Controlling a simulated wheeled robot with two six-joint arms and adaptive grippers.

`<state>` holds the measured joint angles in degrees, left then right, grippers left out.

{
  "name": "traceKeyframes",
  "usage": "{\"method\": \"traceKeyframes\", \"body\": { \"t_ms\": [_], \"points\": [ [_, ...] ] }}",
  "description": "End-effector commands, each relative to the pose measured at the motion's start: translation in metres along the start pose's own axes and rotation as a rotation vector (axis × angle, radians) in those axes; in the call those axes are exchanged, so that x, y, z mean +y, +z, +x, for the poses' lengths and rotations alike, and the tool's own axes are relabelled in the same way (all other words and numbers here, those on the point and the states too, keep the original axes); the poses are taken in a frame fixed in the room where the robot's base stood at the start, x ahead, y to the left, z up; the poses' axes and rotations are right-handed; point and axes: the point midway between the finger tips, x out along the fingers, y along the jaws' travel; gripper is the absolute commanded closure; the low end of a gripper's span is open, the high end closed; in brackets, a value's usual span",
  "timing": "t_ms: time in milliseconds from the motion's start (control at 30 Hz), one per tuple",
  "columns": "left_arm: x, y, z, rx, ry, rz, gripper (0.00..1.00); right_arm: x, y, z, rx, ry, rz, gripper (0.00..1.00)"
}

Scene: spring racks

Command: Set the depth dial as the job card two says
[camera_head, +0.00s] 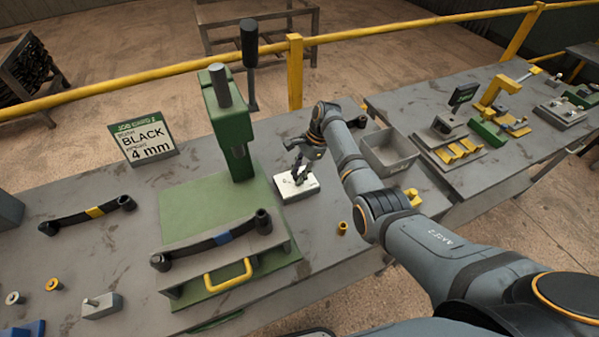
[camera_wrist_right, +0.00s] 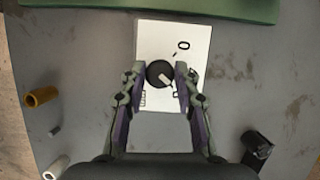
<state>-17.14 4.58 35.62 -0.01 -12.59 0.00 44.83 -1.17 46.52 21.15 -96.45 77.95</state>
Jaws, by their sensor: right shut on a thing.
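The job card (camera_head: 147,143) stands at the back left of the bench in the head view and reads "JOB CARD 2", "BLACK" and "4 mm". The depth dial is a dark round knob (camera_wrist_right: 155,68) with a pale pointer mark on a white plate (camera_wrist_right: 182,32). The pointer slants to the lower right in the wrist view. A "0" shows at the plate's upper right; other marks are too small or covered to read. The white plate also shows in the head view (camera_head: 291,193). My right gripper (camera_head: 299,178) is shut on the knob, a finger on each side.
The green press (camera_head: 228,130) stands left of the dial. Its front holder bears a black bar with a blue band (camera_head: 190,252); another bar with a yellow band (camera_head: 65,224) lies left. A grey bin (camera_head: 388,152) and small brass bushing (camera_head: 342,228) are right of the dial.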

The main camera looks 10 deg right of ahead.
Motion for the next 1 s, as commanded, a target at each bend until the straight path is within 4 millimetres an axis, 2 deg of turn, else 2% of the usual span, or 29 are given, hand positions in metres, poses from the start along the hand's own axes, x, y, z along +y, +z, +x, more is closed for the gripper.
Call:
{"method": "traceKeyframes", "body": {
  "t_ms": [500,733,1000],
  "points": [
    [0.003,0.006,0.043,-0.002,0.0,0.0,0.27,-0.004,-0.001,0.004,0.0,0.165,-0.404,1.0],
    [0.005,0.008,0.059,-0.003,0.0,0.0,0.27,-0.004,0.0,0.003,0.001,0.213,-0.518,1.0],
    [0.005,0.009,0.068,-0.003,0.0,0.0,0.27,-0.004,0.0,0.001,0.001,0.24,-0.582,1.0]
  ]
}}
